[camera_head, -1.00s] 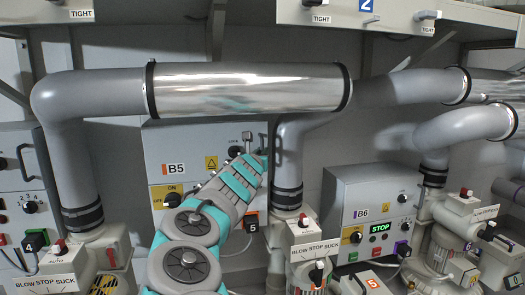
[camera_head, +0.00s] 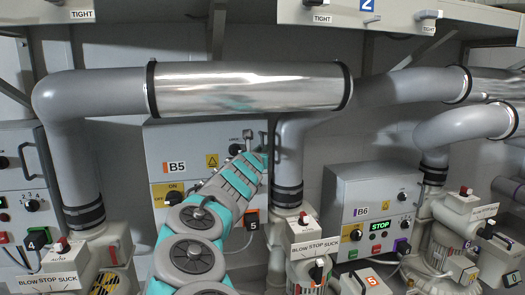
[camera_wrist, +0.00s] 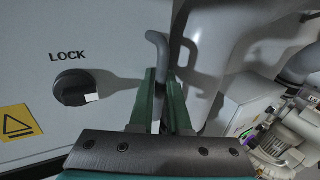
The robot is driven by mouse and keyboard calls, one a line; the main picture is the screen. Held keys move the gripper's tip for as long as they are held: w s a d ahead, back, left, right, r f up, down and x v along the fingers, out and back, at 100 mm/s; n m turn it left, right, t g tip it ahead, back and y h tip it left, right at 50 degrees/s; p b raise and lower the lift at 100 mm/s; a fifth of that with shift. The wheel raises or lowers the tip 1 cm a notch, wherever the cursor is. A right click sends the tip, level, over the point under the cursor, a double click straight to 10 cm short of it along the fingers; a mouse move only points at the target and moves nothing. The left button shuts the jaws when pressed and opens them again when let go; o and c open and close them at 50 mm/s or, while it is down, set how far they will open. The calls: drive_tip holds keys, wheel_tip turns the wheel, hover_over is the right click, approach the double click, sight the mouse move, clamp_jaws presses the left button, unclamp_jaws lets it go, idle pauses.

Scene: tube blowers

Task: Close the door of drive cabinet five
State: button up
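Drive cabinet five is the grey box labelled B5 (camera_head: 176,168), left of centre in the head view. Its door front carries a yellow warning mark (camera_head: 212,160) and a black LOCK knob (camera_wrist: 74,87), which points sideways in the wrist view. A grey bent handle (camera_wrist: 157,48) stands out near the door's right edge. My gripper (camera_wrist: 162,82) has its two green fingers close together, one on each side of the handle's lower part, and looks shut on it. My arm hides the fingers and the cabinet's lower right in the head view. I cannot tell how far ajar the door is.
A grey pipe with a shiny sleeve (camera_head: 250,87) runs above B5, and its vertical pipe (camera_head: 288,165) stands just right of the door. Cabinet B6 (camera_head: 372,207) and a blower (camera_head: 310,245) stand to the right. An overhead shelf crosses the top.

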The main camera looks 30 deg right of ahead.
drive_tip(key=b+v, duration=0.2)
drive_tip(key=v, duration=0.5)
drive_tip(key=shift+s+a, duration=0.2)
drive_tip(key=shift+a, duration=0.15)
drive_tip(key=shift+s, duration=0.15)
drive_tip(key=s+a+b, duration=0.1)
drive_tip(key=s+b, duration=0.3)
drive_tip(key=s, duration=0.4)
drive_tip(key=shift+s+a, duration=0.35)
drive_tip(key=shift+a, duration=0.05)
idle(0.4)
drive_tip(key=shift+d, duration=0.1)
